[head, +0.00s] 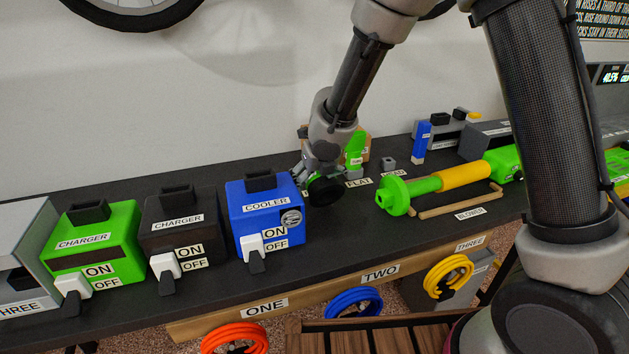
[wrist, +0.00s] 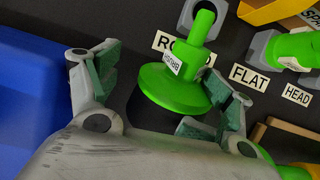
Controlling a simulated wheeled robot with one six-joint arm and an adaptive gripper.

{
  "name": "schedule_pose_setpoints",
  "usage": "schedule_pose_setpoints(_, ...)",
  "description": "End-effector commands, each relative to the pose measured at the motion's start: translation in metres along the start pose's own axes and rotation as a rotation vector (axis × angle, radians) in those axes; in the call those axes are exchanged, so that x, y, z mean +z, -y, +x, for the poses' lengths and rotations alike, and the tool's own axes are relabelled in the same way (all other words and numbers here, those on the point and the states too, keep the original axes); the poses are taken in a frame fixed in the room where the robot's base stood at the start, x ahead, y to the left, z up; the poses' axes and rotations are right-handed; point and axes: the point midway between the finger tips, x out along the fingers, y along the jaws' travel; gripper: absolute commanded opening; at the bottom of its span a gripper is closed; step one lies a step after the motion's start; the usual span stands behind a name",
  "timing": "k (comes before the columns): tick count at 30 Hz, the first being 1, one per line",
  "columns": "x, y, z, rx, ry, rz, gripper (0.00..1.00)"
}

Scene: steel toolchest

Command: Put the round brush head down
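The round brush head (wrist: 172,92) is bright green, with a wide disc, a stem and a label reading BRUSH. In the wrist view its stem points up toward a grey socket (wrist: 203,14) beside the partly covered ROUND label (wrist: 181,46). My gripper (wrist: 165,65) has its fingers apart, one each side of the disc. The right pad is close to the disc's edge, and a gap shows at the left pad; contact is unclear. In the head view my gripper (head: 315,175) is low over the bench, with the dark round brush face (head: 326,190) below it.
The blue COOLER box (head: 265,210) stands close to the left of my gripper. The green blower (head: 440,180) lies to the right on a wooden rest. FLAT (wrist: 249,77) and HEAD labels and another green head (wrist: 298,47) are to the right in the wrist view.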

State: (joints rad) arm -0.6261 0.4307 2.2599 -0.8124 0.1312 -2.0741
Motion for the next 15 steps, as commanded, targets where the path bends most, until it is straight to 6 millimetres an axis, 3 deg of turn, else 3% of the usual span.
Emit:
schedule_pose_setpoints(10,0.0,-0.002,-0.005,0.003,-0.001,0.0,0.8)
schedule_pose_setpoints(15,0.002,-0.002,-0.035,0.006,0.003,0.001,0.8)
